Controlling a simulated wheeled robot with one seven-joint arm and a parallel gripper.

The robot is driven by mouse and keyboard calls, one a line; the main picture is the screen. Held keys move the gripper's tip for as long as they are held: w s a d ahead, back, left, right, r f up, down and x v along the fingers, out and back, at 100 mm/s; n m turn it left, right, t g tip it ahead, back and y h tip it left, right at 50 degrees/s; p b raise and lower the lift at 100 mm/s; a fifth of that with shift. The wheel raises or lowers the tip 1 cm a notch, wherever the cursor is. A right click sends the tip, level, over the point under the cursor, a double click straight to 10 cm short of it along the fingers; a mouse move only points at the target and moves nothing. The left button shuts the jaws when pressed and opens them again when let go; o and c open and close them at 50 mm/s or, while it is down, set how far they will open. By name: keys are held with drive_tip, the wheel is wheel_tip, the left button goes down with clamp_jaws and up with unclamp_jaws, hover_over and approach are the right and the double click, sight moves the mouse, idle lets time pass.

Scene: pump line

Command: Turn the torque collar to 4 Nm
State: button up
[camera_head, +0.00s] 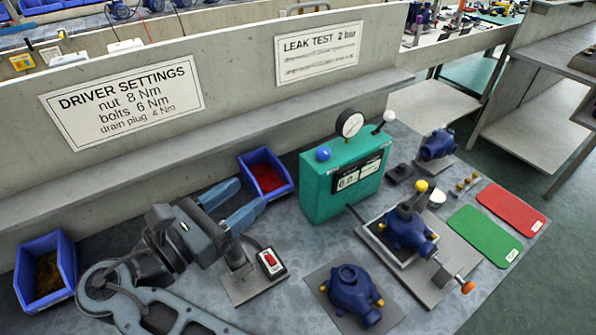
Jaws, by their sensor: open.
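My gripper (248,194) is over the left-middle of the bench, its two blue-grey fingers spread apart and pointing to the upper right. Nothing shows between them. A grey stand (248,284) with a short upright post stands on the bench just below the fingers in the picture. My gripper and wrist cover the area around the top of this post. I cannot make out the torque collar or its scale. The sign (125,101) on the back panel reads "DRIVER SETTINGS, nut 8 Nm, bolts 6 Nm, drain plug 4 Nm".
A red rocker switch (270,261) sits beside the stand. Blue bins (266,174) (44,270) stand along the back and left. A green leak tester (322,200) with a gauge is mid-bench. Blue pumps (352,293) (408,231) lie right. Green (484,236) and red (511,210) mats lie far right.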

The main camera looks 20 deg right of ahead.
drive_tip(key=s+d+r, duration=0.3)
drive_tip(key=d+r, duration=0.3)
drive_tip(key=d, duration=0.4)
drive_tip(key=s+d+f+m+t+y, duration=0.1)
drive_tip(key=s+d+f+y, duration=0.15)
drive_tip(key=f, duration=0.45)
drive_tip(key=s+d+f+m+y, duration=0.1)
drive_tip(key=s+f+y, duration=0.3)
drive_tip(key=f, duration=0.2)
drive_tip(key=s+d+f+t+y, duration=0.1)
drive_tip(key=s+d+f+y, duration=0.15)
drive_tip(key=f, duration=0.45)
drive_tip(key=s+f+m+y, duration=0.2)
drive_tip(key=s+m+y, duration=0.4)
drive_tip(key=s, duration=0.5)
drive_tip(key=s+d+r+m+t, duration=0.3)
drive_tip(key=s+d+r+m, duration=0.1)
drive_tip(key=s+r+m, duration=1)
drive_tip(key=shift+s+r+m+t, duration=0.3)
drive_tip(key=shift+r+m, duration=0.4)
drive_tip(key=shift+m, duration=0.4)
